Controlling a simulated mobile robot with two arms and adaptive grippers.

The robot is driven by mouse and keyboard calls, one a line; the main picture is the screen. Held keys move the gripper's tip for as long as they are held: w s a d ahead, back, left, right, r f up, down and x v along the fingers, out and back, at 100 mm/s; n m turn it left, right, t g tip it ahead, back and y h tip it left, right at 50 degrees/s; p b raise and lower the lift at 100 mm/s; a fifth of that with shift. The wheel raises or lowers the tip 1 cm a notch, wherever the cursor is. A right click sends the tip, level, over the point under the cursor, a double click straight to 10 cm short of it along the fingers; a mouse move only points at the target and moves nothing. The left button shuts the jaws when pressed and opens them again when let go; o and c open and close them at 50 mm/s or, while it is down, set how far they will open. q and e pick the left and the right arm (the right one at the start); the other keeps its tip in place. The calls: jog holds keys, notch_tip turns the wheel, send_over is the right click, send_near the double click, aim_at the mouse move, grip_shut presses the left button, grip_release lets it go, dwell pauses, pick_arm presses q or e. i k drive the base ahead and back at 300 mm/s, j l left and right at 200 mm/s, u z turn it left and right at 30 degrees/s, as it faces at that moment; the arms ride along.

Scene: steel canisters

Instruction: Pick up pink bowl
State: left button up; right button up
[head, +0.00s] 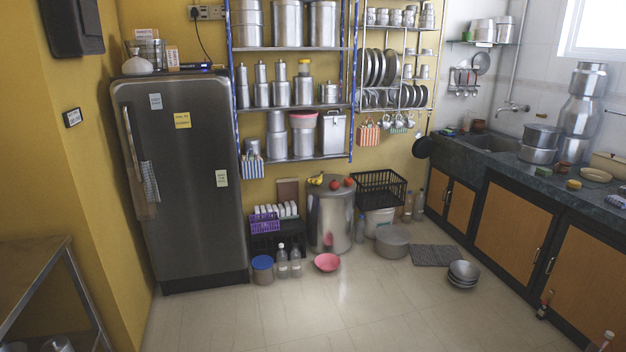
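The pink bowl (327,263) sits upright on the tiled floor, in front of a large steel drum (329,222). It looks empty, and its rim faces up. Two clear bottles (289,268) stand on the floor just to its left. Another pink item, like a lid or bowl (302,119), sits on top of a steel canister on the lower part of the wall rack. Neither of my grippers shows in the head view.
A dark fridge (190,190) stands at left, a metal table (35,270) at lower left. A counter with a sink (490,142) runs along the right. Stacked steel bowls (463,273) and a grey mat (436,255) lie on the floor. The floor in front is clear.

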aim_at(327, 263)
jog(key=i+l+z, duration=0.15)
jog(key=i+z, duration=0.15)
jog(key=i, duration=0.4)
jog(key=i+z, duration=0.3)
jog(key=i, duration=0.4)
jog(key=i+j+z, duration=0.2)
jog(key=i+z, duration=0.15)
jog(key=i, duration=0.35)
jog(key=i+l+u, duration=0.4)
jog(key=i+l, duration=0.15)
jog(key=i, duration=0.35)
jog(key=i+l+u, duration=0.4)
jog(key=i+l, duration=0.45)
